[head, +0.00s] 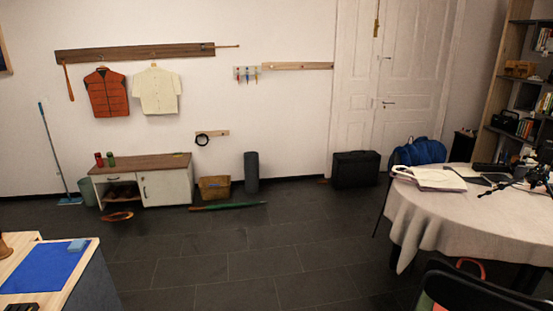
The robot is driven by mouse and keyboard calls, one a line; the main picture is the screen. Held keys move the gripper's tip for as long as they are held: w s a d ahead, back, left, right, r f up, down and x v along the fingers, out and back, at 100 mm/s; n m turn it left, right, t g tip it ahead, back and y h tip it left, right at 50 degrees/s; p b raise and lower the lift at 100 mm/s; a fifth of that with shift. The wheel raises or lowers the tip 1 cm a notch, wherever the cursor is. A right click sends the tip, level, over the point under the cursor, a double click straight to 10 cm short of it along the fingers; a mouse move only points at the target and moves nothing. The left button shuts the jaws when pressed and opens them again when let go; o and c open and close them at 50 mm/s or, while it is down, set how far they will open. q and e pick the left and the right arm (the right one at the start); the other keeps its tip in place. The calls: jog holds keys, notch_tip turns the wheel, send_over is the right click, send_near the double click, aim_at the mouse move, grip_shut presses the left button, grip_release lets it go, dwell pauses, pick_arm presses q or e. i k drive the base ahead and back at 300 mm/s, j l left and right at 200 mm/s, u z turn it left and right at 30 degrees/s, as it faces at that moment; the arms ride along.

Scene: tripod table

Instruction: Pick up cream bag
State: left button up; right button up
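A cream bag (430,179) lies flat on the left part of a round table (425,207) at the right. The table has a pale cloth that hangs over its edge.
A black tripod-like object (537,180) and dark flat items stand right of the bag. A dark chair back (475,290) is at the table's front. A wooden desk with a blue mat (45,268) is at lower left. The tiled floor (225,255) between is clear.

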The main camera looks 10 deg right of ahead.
aim_at(434, 178)
jog(key=i+z, duration=0.15)
jog(key=i, duration=0.4)
jog(key=i+z, duration=0.15)
jog(key=i, duration=0.45)
jog(key=i+j+z, duration=0.15)
jog(key=i, duration=0.4)
